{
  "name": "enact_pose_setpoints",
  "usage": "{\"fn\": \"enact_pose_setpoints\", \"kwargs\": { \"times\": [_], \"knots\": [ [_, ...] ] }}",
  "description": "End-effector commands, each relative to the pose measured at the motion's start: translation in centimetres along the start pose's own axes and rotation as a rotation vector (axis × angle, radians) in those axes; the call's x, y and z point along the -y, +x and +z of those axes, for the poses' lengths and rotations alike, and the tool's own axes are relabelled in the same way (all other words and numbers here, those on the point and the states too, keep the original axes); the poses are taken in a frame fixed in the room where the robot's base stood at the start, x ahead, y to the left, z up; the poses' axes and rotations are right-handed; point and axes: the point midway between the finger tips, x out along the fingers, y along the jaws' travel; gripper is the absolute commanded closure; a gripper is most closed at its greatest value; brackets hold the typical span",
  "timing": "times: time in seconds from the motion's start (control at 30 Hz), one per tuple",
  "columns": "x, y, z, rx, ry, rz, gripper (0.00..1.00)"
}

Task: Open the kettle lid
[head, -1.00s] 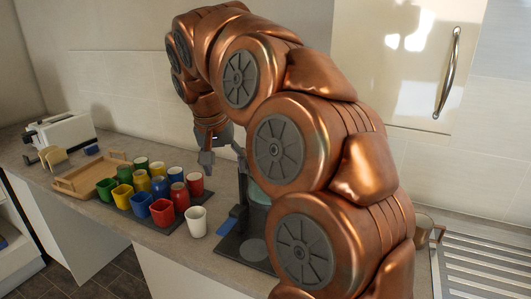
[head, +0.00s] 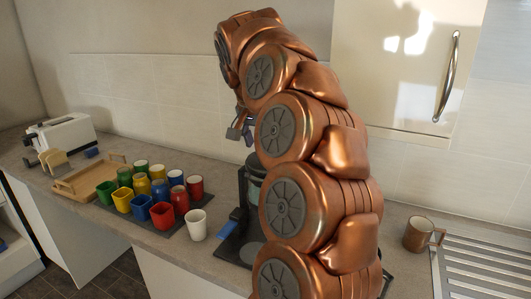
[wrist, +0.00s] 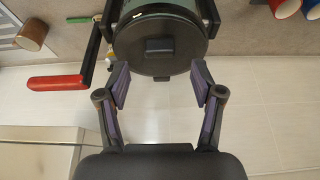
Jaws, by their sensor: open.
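The kettle (head: 254,170) stands on a dark stand or mat on the counter, largely hidden behind my arm in the head view. In the wrist view its round dark lid (wrist: 135,58) fills the top middle, with a small square knob (wrist: 158,45) near its centre. The lid looks closed. My gripper (wrist: 160,74) is open and empty, its fingers spread at the lower edge of the lid. I cannot tell whether they touch it. In the head view my gripper (head: 238,130) is above and behind the kettle, partly hidden.
Several coloured cups and a white cup (head: 196,225) stand left of the kettle. A wooden tray (head: 76,188) and a toaster (head: 62,133) are farther left. A brown mug (head: 418,235) stands at right. A red bar-shaped handle (wrist: 57,83) shows beside the lid.

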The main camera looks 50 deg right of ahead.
Motion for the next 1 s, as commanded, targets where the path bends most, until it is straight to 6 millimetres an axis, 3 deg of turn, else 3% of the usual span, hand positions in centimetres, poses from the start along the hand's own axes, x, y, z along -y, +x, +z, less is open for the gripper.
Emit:
{"fn": "enact_pose_setpoints", "kwargs": {
  "times": [0.4,0.83,1.0],
  "knots": [
    [-0.1,4.1,0.0,0.002,-0.002,0.004,0.33],
    [0.0,4.9,0.0,0.000,-0.002,0.001,0.33],
    [0.0,4.9,0.0,0.001,-0.002,0.001,0.49]
  ]
}}
